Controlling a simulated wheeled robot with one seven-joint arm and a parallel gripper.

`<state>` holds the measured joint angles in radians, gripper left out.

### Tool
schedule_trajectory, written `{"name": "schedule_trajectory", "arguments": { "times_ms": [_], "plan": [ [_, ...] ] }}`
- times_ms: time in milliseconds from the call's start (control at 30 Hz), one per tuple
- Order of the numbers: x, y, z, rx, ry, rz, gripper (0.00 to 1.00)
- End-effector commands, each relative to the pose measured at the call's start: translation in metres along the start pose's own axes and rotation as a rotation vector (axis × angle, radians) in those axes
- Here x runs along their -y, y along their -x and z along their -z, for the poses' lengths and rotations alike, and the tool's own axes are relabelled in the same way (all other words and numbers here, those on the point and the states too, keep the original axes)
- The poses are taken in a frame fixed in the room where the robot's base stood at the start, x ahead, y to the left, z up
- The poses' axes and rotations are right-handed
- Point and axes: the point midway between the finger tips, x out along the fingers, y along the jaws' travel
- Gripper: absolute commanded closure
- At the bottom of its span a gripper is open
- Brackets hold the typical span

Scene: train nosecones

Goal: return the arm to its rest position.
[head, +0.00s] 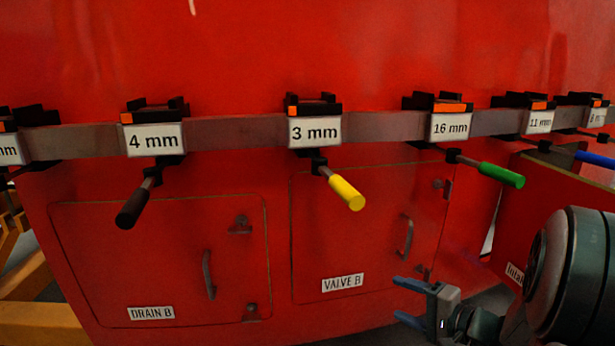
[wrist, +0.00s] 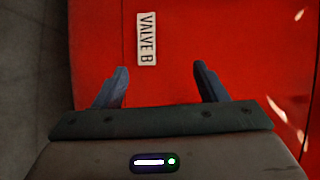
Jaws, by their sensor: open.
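My gripper (head: 408,301) is at the lower right of the head view, its two blue fingers apart with nothing between them. My arm comes in from the right edge. In the wrist view the fingers of my gripper (wrist: 163,85) are spread, with the red panel and the VALVE B label (wrist: 147,39) beyond them. The same VALVE B label (head: 343,283) shows in the head view on a red door, to the left of my gripper. I see no contact between my gripper and the door.
A grey rail (head: 235,135) crosses the red body. A red box (head: 560,210) stands near my arm at right.

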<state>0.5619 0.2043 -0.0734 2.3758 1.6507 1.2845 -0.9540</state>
Motion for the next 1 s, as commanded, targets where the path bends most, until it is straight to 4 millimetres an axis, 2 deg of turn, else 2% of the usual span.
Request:
{"name": "schedule_trajectory", "arguments": {
  "times_ms": [33, 200, 300, 400, 500, 600, 800, 1000],
  "plan": [
    [0.031, -0.001, -0.029, 0.085, 0.021, -0.056, 0.35],
    [0.063, 0.007, -0.109, 0.322, 0.092, -0.299, 0.35],
    [0.078, 0.022, -0.145, 0.419, 0.16, -0.454, 0.35],
    [0.092, 0.043, -0.171, 0.484, 0.249, -0.61, 0.35],
    [0.108, 0.066, -0.187, 0.512, 0.356, -0.761, 0.35],
    [0.127, 0.09, -0.194, 0.508, 0.481, -0.898, 0.35],
    [0.168, 0.126, -0.189, 0.425, 0.728, -1.091, 0.35],
    [0.191, 0.141, -0.18, 0.351, 0.864, -1.163, 0.35]
  ]
}}
